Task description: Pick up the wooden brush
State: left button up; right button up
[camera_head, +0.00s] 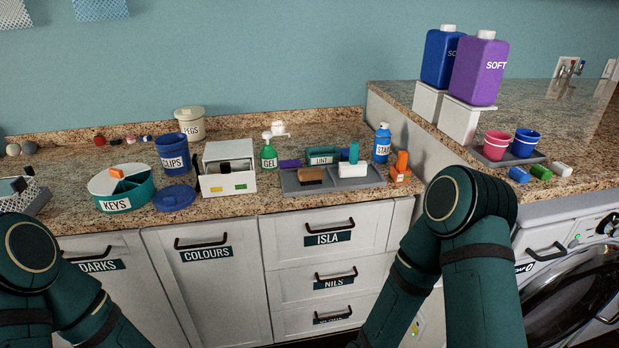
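The wooden brush (312,175) is a small brown block with a darker underside. It lies in the left front part of a grey divided tray (335,184) on the granite counter. A white block with a teal upright handle (352,165) sits to its right in the same tray. Only the bent links of my two arms show, at the lower left and right of centre. Both my grippers are out of view, so whether they are open or shut is hidden.
Left of the tray stand a white box (230,168), a blue CLIPS tub (173,152) and a round KEYS container (121,187). Behind are a green GEL bottle (268,152) and a LINT box (322,156).

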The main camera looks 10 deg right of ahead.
aim_at(313, 175)
jog(key=i+j+z, duration=0.15)
jog(key=i+j, duration=0.15)
jog(key=i, duration=0.15)
jog(key=i+j+z, duration=0.1)
jog(key=i+j, duration=0.2)
jog(key=i, duration=0.2)
